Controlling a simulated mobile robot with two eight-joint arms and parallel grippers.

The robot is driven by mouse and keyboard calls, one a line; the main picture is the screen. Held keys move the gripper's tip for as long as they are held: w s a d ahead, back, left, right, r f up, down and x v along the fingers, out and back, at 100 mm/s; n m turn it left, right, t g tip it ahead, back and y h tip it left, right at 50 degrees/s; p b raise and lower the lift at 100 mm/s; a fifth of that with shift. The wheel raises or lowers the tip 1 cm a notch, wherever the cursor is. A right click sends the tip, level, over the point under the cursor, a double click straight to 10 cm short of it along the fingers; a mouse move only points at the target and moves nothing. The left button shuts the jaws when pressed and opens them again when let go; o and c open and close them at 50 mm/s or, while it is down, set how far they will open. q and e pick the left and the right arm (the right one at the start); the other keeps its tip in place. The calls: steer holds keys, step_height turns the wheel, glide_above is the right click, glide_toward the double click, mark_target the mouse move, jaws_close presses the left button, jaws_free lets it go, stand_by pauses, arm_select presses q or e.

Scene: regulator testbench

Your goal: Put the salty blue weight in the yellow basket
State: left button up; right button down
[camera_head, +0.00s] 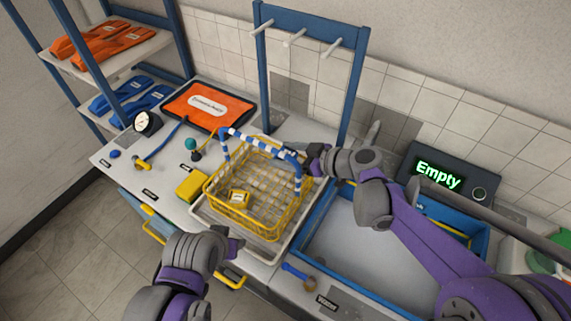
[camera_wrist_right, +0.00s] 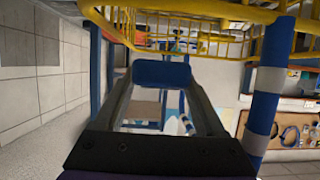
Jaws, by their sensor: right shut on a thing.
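The yellow wire basket (camera_head: 233,224) stands on a white tray, with its blue-and-white striped handle (camera_head: 258,141) up. A yellow labelled block (camera_head: 239,196) lies inside. My right gripper (camera_head: 308,160) is at the basket's back right, close to the handle. In the right wrist view it is shut on a smooth blue block (camera_wrist_right: 162,73), probably the blue weight; no label shows on it. The basket (camera_wrist_right: 215,42) and striped handle (camera_wrist_right: 266,100) show beside it there. My left gripper (camera_head: 240,245) is in front of the basket; its jaws are unclear.
A yellow block (camera_head: 192,185) stands left of the basket. A blue-rimmed basin (camera_head: 350,245) lies to the right, below a display reading "Empty" (camera_head: 437,174). A blue frame with pegs (camera_head: 313,45) rises behind. An orange case (camera_head: 210,106) and a gauge (camera_head: 147,122) are at back left.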

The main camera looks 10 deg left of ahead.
arm_select(q)
steer(key=shift+s+f, duration=0.1)
steer(key=shift+f, duration=0.2)
arm_select(e)
steer(key=shift+f, duration=1.95)
arm_select(q)
steer(key=shift+f+b, duration=0.1)
steer(key=shift+b, duration=0.2)
arm_select(e)
steer(key=shift+f, duration=0.1)
arm_select(q)
steer(key=shift+s+f, duration=0.1)
steer(key=shift+f, duration=0.2)
arm_select(e)
steer(key=shift+f, duration=0.4)
arm_select(q)
steer(key=shift+f+b, duration=0.1)
steer(key=shift+b, duration=0.25)
arm_select(e)
steer(key=shift+f, duration=0.1)
steer(key=shift+c, duration=1.2)
jaws_free()
